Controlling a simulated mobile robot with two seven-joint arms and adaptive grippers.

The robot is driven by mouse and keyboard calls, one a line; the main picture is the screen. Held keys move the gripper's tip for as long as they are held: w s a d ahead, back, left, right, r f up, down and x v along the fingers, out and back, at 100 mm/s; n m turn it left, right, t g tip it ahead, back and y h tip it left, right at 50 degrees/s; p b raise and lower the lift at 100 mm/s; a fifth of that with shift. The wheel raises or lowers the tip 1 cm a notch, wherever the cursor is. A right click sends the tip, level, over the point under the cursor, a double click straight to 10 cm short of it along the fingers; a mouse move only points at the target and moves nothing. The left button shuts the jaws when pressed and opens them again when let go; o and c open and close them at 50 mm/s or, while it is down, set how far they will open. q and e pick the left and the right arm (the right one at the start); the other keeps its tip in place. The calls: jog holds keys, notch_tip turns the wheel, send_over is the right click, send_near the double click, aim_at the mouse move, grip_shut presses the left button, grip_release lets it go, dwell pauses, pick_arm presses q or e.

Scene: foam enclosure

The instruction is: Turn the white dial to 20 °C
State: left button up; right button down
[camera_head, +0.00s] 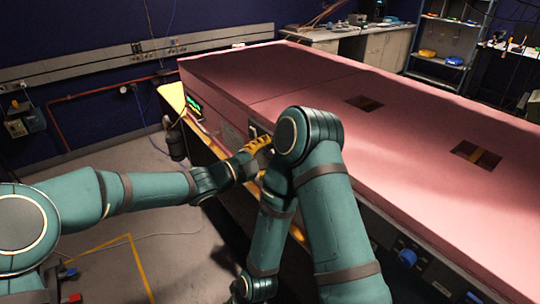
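No white dial can be made out clearly. A small pale and dark fitting (252,131) shows on the side of the pink foam-covered enclosure (270,75), just above my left gripper, but I cannot tell what it is. My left gripper (260,146), with yellow-orange fingers, is against or very near that side. Its fingertips are partly hidden by my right arm's elbow, so I cannot tell whether it is open or holds anything. My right forearm hangs down in front of the enclosure, and its gripper is outside the picture.
A green-lit display (193,108) sits at the enclosure's left end. The enclosure's top has two square openings (365,103). Grey floor (150,235) at left is mostly open, with a cable across it.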

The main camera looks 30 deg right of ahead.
pick_arm(q)
jog(key=shift+a, duration=0.15)
jog(key=a, duration=1.1)
jog(key=shift+s+a, duration=0.35)
jog(key=shift+s, duration=0.1)
jog(key=shift+f, duration=0.1)
jog(key=a+f+n+t+y, duration=0.3)
jog(key=a+f+n+y, duration=0.1)
jog(key=a+f+n, duration=0.6)
jog(key=a+f+n+t+y, duration=0.2)
jog(key=a+f+n+y, duration=0.2)
jog(key=a+f+n, duration=0.5)
jog(key=s+a+f+n+g+y, duration=0.2)
jog(key=s+a+f+n+y, duration=0.1)
jog(key=s+a+f+n, duration=0.2)
jog(key=s+a+f+n+g+y, duration=0.2)
jog(key=s+a+f+n, duration=0.4)
jog(key=s+f, duration=0.3)
jog(key=shift+s+f+y, duration=0.3)
jog(key=shift+s+y, duration=0.2)
jog(key=shift+s, duration=0.3)
